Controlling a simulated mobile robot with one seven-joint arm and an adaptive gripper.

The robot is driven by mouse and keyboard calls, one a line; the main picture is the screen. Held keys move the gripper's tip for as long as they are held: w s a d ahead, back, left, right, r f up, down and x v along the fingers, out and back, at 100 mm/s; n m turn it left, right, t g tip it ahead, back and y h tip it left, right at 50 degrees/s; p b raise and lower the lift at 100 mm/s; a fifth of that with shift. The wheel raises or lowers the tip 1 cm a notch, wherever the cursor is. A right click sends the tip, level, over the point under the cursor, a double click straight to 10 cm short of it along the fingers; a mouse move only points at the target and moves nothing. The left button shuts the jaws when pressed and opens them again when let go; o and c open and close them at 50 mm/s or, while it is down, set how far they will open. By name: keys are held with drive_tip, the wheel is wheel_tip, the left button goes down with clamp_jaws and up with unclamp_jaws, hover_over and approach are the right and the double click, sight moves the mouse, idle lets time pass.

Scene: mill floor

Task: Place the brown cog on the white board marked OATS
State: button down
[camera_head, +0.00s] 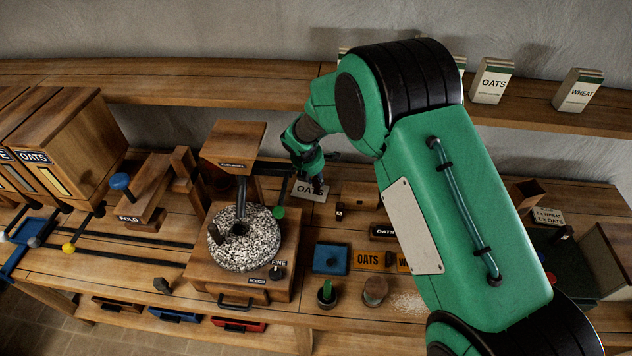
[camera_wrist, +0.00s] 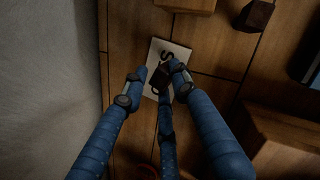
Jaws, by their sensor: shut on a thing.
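The white board marked OATS (camera_head: 309,191) lies flat on the bench behind and to the right of the millstone; part of its lettering is covered by my gripper. In the wrist view the white board (camera_wrist: 181,50) shows beyond my fingertips, with a dark letter visible. My gripper (camera_head: 316,180) is over the board, pointing down. In the wrist view its blue fingers (camera_wrist: 158,85) are closed around a small dark brown piece (camera_wrist: 160,78), which looks like the cog. The piece overlaps the board in the picture; I cannot tell whether it touches it.
A millstone (camera_head: 243,240) with a wooden hopper (camera_head: 233,146) stands left of the board. A green-knobbed lever (camera_head: 279,211) is close by the board's left. A small dark block (camera_head: 340,210) sits just right of it. A shelf with OATS (camera_head: 492,81) and WHEAT (camera_head: 578,90) boxes runs behind.

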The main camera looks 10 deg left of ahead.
drive_tip(key=shift+f, duration=1)
drive_tip(key=shift+f, duration=0.1)
drive_tip(key=c, duration=1.4)
unclamp_jaws()
drive_tip(key=shift+o, duration=0.2)
drive_tip(key=shift+p+v, duration=0.3)
drive_tip(key=shift+v, duration=3.55)
